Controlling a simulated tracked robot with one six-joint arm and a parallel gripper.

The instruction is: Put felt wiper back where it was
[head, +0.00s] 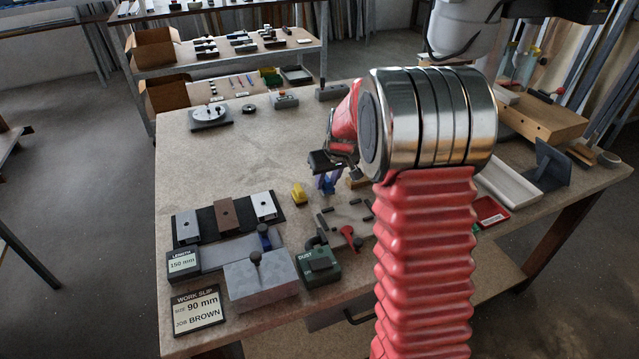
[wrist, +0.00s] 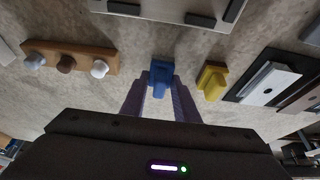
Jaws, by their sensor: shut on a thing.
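My gripper (wrist: 160,88) is shut on a small blue block with a raised grip (wrist: 159,72), likely the felt wiper. In the head view my gripper (head: 327,176) points down over the middle of the table, with blue showing at its tips. I cannot tell whether the blue block touches the table. A similar yellow block (wrist: 211,81) sits just right of it in the wrist view, apart from it. The yellow block also shows in the head view (head: 299,194), left of my gripper.
A wooden strip with three knobs (wrist: 70,56) lies left in the wrist view. A black board with profile samples (head: 227,216) is at the table's left. A grey jig (head: 262,281) and green box (head: 318,266) stand near the front. The table's back left is mostly clear.

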